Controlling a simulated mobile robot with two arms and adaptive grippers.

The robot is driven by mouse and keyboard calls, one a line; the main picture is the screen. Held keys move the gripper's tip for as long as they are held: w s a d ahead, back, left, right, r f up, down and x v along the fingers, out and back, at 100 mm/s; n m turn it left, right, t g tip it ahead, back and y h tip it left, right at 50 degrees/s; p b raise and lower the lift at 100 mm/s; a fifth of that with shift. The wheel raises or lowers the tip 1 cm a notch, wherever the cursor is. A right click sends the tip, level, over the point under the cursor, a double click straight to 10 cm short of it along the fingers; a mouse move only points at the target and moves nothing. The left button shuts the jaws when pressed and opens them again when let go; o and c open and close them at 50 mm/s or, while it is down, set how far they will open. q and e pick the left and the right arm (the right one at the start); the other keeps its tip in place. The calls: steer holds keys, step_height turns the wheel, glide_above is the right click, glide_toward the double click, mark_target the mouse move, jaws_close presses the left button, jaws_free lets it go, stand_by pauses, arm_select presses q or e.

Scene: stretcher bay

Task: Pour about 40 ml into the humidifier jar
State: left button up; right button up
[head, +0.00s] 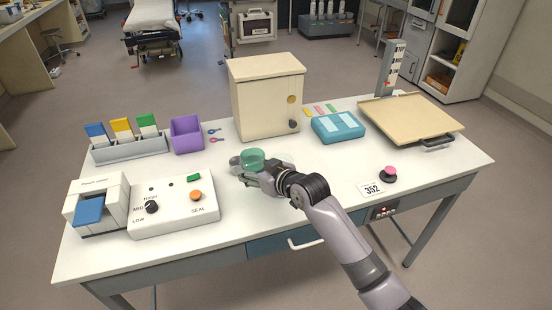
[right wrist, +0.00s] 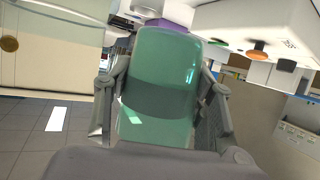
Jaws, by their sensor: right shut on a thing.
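My right gripper (head: 247,171) is shut on a green see-through cup (head: 252,158) over the middle of the white table. In the right wrist view the green cup (right wrist: 165,70) fills the space between the two fingers, with a darker green band across its middle; I cannot tell whether this is liquid. A faint, pale round shape (head: 286,158) shows just right of the cup, partly behind my wrist; I cannot tell whether it is the humidifier jar. My left gripper is not in view.
A cream cabinet (head: 265,103) stands behind the cup. A sealer box (head: 174,212) with knob and buttons is at the left front. A purple bin (head: 186,137), a teal case (head: 338,128) and a tan board (head: 410,116) stand around. The table front middle is clear.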

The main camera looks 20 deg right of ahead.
steer(key=shift+s+a+f, duration=0.1)
steer(key=shift+s+f, duration=0.05)
steer(key=shift+f, duration=0.1)
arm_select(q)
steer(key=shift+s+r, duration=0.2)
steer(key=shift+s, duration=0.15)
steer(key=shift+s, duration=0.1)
